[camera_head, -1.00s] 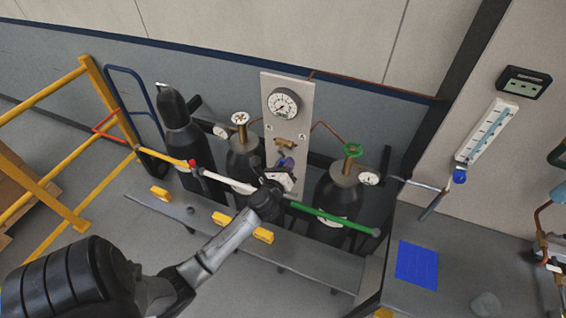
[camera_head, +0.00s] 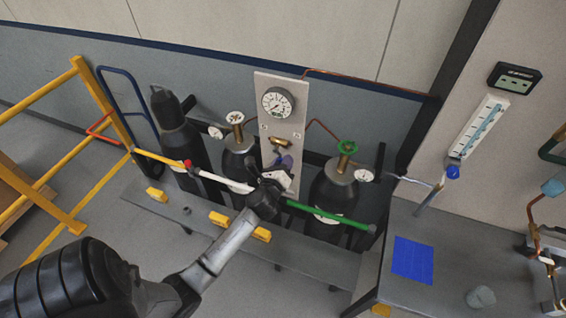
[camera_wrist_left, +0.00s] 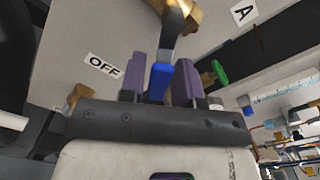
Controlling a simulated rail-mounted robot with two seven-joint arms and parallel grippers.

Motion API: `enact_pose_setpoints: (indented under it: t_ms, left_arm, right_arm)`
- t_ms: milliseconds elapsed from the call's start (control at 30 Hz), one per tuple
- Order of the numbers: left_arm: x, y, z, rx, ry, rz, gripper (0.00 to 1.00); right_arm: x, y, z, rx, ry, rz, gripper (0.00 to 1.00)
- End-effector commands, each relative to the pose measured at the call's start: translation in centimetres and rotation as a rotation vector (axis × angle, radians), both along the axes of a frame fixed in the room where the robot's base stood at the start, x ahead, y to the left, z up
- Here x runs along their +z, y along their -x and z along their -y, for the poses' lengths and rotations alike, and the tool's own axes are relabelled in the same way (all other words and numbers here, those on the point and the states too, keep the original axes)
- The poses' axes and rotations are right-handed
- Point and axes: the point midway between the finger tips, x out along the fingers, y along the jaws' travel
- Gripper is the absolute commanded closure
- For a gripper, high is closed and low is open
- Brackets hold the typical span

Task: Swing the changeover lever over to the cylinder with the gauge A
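The changeover lever has a blue handle (camera_wrist_left: 160,82) on a brass valve body (camera_wrist_left: 178,14) on the pale panel (camera_wrist_left: 80,28); the brass valve also shows below the round dial in the head view (camera_head: 281,143). My left gripper (camera_head: 282,163) is at the panel. In the left wrist view its purple fingers (camera_wrist_left: 164,80) stand either side of the handle, very close; whether they press on it is unclear. An OFF label (camera_wrist_left: 104,65) is left of the handle and an A label (camera_wrist_left: 243,13) up to the right. My right gripper is out of view.
Dark cylinders stand behind a low rail (camera_head: 180,209); the right one (camera_head: 333,193) has a green valve (camera_head: 347,148) and a small gauge (camera_head: 364,176). A green bar (camera_head: 325,214) runs in front of it. A bench with a blue sheet (camera_head: 412,260) is at right.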

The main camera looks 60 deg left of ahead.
Motion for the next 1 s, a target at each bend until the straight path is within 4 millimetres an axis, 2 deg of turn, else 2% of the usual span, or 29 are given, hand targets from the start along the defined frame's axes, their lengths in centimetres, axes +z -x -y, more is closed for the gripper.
enact_pose_setpoints:
  t_ms: [33,167,467,667,1000]
  left_arm:
    - [0.0,0.0,0.0,0.000,0.000,0.000,0.65]
    - [0.0,0.0,0.0,0.000,-0.001,-0.001,0.54]
    - [-0.1,0.4,0.2,-0.001,0.000,-0.001,0.54]
    - [-0.2,2.8,1.8,0.000,0.002,-0.002,0.54]
    - [-0.3,8.3,5.5,0.000,0.001,-0.003,0.54]
  right_arm:
    - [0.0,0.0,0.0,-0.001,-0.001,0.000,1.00]
    - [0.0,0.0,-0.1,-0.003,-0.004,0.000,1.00]
    - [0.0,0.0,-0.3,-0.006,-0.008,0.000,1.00]
    - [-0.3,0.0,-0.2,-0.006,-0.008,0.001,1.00]
    - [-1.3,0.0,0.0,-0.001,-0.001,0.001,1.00]
